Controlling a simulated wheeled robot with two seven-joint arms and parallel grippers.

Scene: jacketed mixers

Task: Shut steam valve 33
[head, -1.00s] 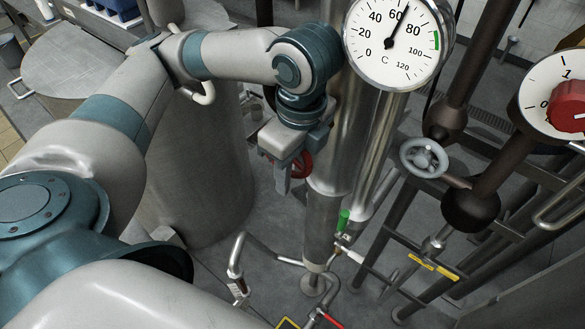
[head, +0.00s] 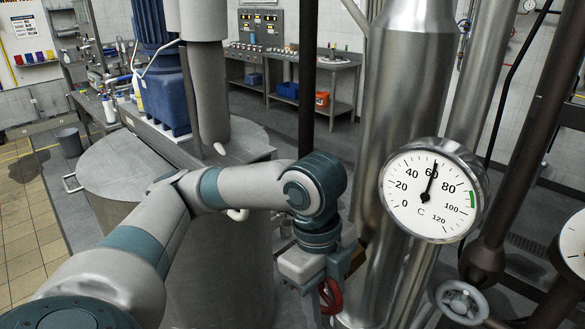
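A red handwheel (head: 332,297) shows at the bottom of the head view, partly hidden behind my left gripper. My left arm reaches in from the left, and its gripper (head: 322,302) points down at the red wheel, overlapping it. The fingers are partly cut off by the lower edge, so I cannot tell whether they grip the rim. A grey handwheel (head: 461,302) sits on dark pipework to the right, apart from the gripper. No tag with 33 is readable on either wheel. My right gripper is out of view.
A round temperature gauge (head: 432,190) reads about 60 C in front of a steel column (head: 403,100). A large grey vessel (head: 245,270) stands behind my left arm. Dark pipes rise on the right. A bench with a control panel (head: 262,30) is at the back.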

